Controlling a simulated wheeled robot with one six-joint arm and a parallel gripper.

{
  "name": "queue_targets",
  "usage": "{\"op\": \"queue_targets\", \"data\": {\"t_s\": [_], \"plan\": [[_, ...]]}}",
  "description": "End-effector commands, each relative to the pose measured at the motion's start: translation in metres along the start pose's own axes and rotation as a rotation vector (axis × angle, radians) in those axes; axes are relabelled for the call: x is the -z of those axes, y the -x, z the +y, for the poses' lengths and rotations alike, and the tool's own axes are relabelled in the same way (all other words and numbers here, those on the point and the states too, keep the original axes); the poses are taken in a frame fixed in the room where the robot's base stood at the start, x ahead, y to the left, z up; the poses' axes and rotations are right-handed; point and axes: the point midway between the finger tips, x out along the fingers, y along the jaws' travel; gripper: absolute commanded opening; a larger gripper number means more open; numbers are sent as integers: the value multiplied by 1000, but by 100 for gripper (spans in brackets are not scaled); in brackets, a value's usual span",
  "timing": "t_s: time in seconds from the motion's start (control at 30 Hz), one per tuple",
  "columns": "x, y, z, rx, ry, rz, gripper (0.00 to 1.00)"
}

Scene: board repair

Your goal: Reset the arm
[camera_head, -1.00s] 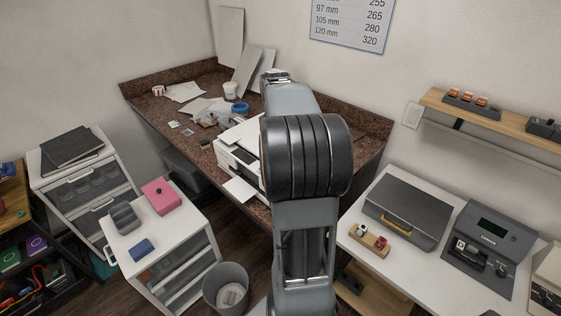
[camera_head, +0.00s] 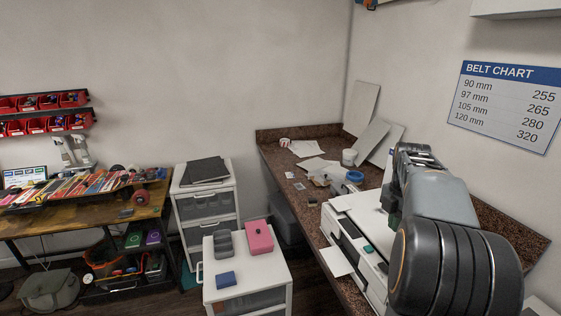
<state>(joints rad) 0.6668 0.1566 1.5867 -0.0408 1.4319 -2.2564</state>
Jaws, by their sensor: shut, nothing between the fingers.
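My arm (camera_head: 440,200) rises from the lower right of the head view, bent at a large dark ribbed joint, and reaches over the white printer on the brown speckled counter. The far end of the arm points away from the camera, behind its own links. My gripper's fingers are hidden there, so their state does not show.
The printer (camera_head: 345,232) stands close under the arm on the counter (camera_head: 285,163). A white drawer unit (camera_head: 243,296) holds a pink box (camera_head: 258,237). A workbench (camera_head: 142,204) stands at left. A belt chart (camera_head: 505,108) hangs on the right wall.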

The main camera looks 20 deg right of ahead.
Motion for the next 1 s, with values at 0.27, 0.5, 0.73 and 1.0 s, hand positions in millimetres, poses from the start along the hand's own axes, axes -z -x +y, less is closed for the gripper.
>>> {"op": "queue_targets", "data": {"t_s": [0.27,0.5,0.73,1.0], "plan": [[-3,-2,5,-28,-281,-16,0],[20,-36,-1,-76,-975,-2,0],[102,-50,-12,-190,-1539,73,0],[215,-66,-52,-297,-1771,266,0]]}}
